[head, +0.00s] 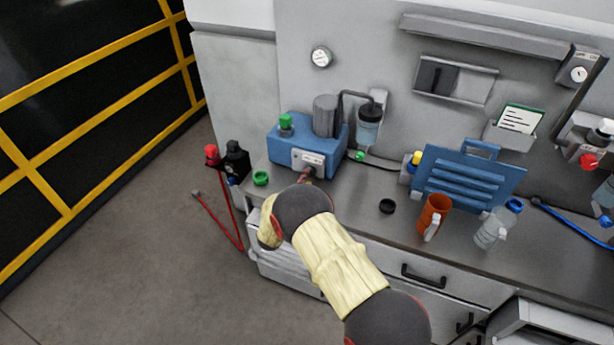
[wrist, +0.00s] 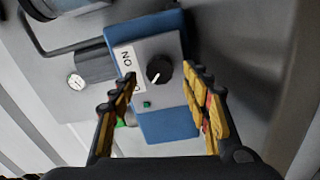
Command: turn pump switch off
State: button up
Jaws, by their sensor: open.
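The blue pump (head: 335,150) stands on the bench at the back left, with a grey panel on its front. In the wrist view the pump (wrist: 168,124) shows its black round switch knob (wrist: 164,70) with a white pointer line. A white label (wrist: 124,60) with large dark letters and a small green light (wrist: 147,104) are beside the knob. My gripper (wrist: 162,80) is open, its fingers on either side of the knob with visible gaps. Contact is not visible. In the head view my arm hides the knob.
A green ring (head: 261,178) lies left of the pump, and a black and red item stands at the bench's left end.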

jog(key=v, duration=0.9)
jog(key=shift+s, duration=0.2)
jog(key=w+d+r+m+g+y, duration=0.2)
jog(key=r+y, duration=0.2)
jog(key=r, duration=0.7)
jog(key=w+d+r+m+g+y, duration=0.1)
jog(key=d+r+m+y, duration=0.15)
jog(key=r, duration=0.85)
jog(key=s+d+r+m+g+y, duration=0.25)
jog(key=s+d+r, duration=0.35)
jog(key=s+r, duration=0.35)
jog(key=s+d+m+g+h, duration=0.1)
jog(key=s+d, duration=0.4)
jog(key=s, duration=0.6)
jog(key=s+d+f+m+g+h, duration=0.1)
jog(key=s+d+m+g, duration=0.1)
jog(key=s+d, duration=0.4)
jog(key=s+d+f+m+g, duration=0.1)
jog(key=s+d, duration=0.5)
jog(key=s, duration=1)
jog(key=shift+s+m+g+h, duration=0.3)
jog(key=shift+m+g+h, duration=0.15)
jog(key=shift+g, duration=0.5)
